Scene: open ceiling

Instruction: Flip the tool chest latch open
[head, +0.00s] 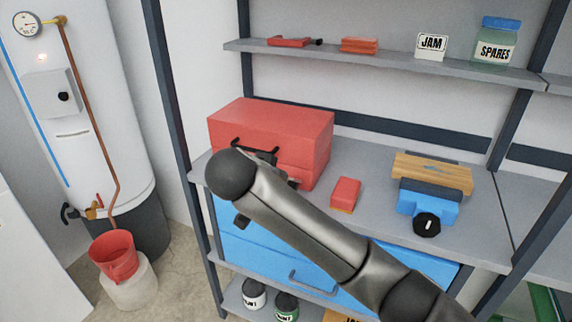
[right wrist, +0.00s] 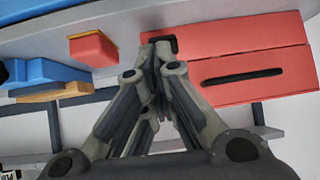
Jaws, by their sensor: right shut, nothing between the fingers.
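The red tool chest (head: 285,128) stands on the grey shelf in the head view, with a black handle (head: 262,152) on its front, partly behind my right arm. In the right wrist view, the chest (right wrist: 265,52) appears upside down, with its long black handle (right wrist: 243,77). A small black part that looks like the latch (right wrist: 160,41) shows at the chest's left edge there. My right gripper (right wrist: 160,57) is shut and empty, its fingertips at or very near that part. Whether they touch is unclear. My arm hides this spot in the head view. My left gripper is out of view.
A red and yellow block (head: 345,194) lies right of the chest. A blue object (head: 425,204) and a wooden block (head: 432,173) sit farther right. Blue drawers (head: 262,262) are below. The upper shelf (head: 385,62) holds several small items.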

